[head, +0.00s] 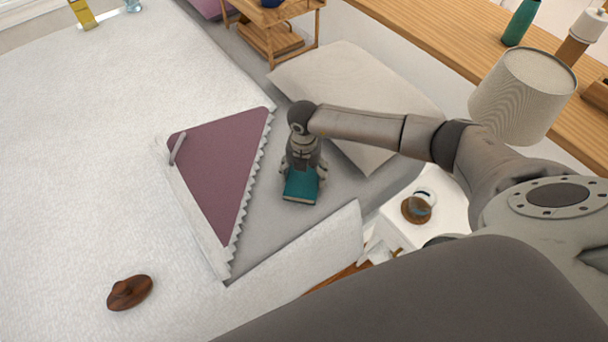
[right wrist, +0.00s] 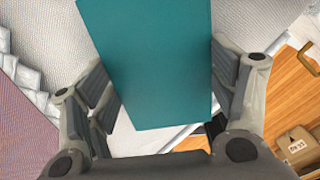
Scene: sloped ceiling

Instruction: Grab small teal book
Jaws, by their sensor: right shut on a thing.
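The small teal book (head: 301,187) is in my right gripper (head: 303,167), over the grey sheet of the bed in the head view. In the right wrist view the teal book (right wrist: 155,60) fills the space between the two fingers of the right gripper (right wrist: 165,90), which press on its opposite sides. I cannot tell from the head view whether the book still touches the sheet. My left gripper is in neither view.
A purple folded blanket corner (head: 220,170) lies left of the book, and a pillow (head: 345,95) behind it. A white nightstand (head: 395,225) with a round brown item stands at the right. A lamp (head: 525,95) is further right. A brown object (head: 129,292) lies on the white bedding.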

